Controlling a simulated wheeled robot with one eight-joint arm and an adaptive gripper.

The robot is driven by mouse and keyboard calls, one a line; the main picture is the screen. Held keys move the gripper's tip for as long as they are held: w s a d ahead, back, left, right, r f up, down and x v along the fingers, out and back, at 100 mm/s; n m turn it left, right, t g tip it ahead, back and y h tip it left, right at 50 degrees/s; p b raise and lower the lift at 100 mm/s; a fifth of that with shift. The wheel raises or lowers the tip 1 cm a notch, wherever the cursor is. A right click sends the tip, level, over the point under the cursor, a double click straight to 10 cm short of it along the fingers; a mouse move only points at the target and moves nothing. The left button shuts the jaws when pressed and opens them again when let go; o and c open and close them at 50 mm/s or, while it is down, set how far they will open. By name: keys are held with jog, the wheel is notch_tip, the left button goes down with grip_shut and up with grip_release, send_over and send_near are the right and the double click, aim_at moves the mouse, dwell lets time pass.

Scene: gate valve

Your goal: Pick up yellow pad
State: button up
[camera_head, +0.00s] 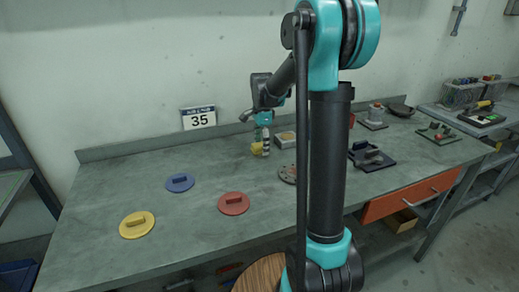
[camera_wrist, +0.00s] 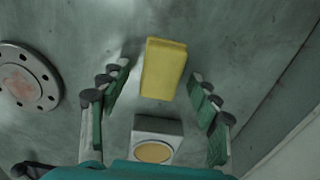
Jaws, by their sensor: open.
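The yellow pad (camera_wrist: 163,68) is a plain yellow block lying on the grey workbench in the wrist view. My gripper (camera_wrist: 158,76) is open above it. Its two green-lined fingers are on either side of the pad, with a gap on both sides and no visible contact. The pad is slightly tilted in the wrist view. In the head view, the pad (camera_head: 257,149) shows as a small yellow shape just below my gripper (camera_head: 264,141). The fingers there are small and partly hide it.
A pale block with a round yellow face (camera_wrist: 154,145) sits close by. A grey flange (camera_wrist: 22,77) lies to the left. The wall stands behind.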

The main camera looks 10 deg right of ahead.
aim_at(262, 144)
jog(key=shift+c, duration=0.6)
jog(key=c, duration=1.1)
jog(key=shift+r, duration=0.15)
notch_tip(262, 144, up, 20)
jog(key=shift+f, duration=0.1)
